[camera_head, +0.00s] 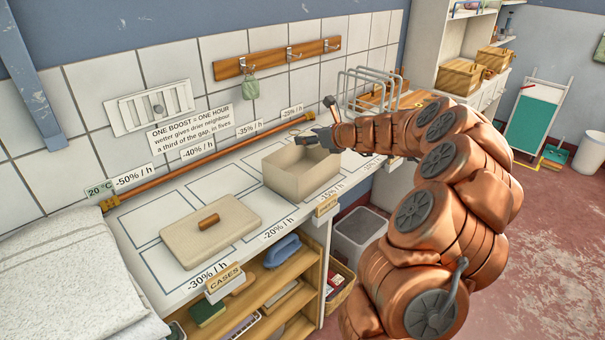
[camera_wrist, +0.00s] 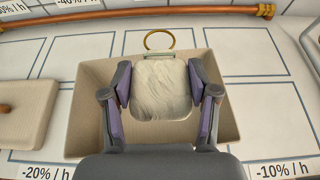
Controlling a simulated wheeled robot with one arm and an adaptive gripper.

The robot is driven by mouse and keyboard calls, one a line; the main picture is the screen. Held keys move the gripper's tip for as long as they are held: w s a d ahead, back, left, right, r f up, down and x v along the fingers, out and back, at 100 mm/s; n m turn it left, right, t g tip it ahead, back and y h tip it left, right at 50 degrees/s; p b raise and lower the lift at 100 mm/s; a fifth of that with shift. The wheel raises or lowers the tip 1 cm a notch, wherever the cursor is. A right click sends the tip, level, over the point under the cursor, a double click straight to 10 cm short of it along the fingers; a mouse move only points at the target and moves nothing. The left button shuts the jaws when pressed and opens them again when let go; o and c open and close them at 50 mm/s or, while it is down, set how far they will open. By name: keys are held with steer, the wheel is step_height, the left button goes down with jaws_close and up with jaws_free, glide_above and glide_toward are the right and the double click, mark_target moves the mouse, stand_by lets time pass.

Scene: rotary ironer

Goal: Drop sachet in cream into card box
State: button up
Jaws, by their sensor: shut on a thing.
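The cream sachet (camera_wrist: 160,88) is a pale, wrinkled, pillow-like pouch in the wrist view. My gripper (camera_wrist: 163,92) is shut on it, with a purple-padded finger at each side. The card box (camera_wrist: 88,108) is open and beige, and lies beneath the sachet in the wrist view. In the head view, the card box (camera_head: 297,184) stands on the counter, and my gripper (camera_head: 312,139) is over its far part, near the rim. The sachet is not clear there, and its height above the box floor cannot be told.
A beige lid (camera_head: 180,232) with a wooden handle lies on the counter left of the box. A copper pipe (camera_head: 225,150) runs along the wall behind. A wire rack (camera_head: 365,92) stands to the right. A folded white cloth (camera_head: 70,275) lies front left.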

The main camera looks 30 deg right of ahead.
mark_target(316, 147)
steer(key=shift+f+b, duration=1.4)
steer(key=shift+f, duration=0.35)
steer(key=o, duration=1)
steer(key=shift+s, duration=0.1)
steer(key=v, duration=1.2)
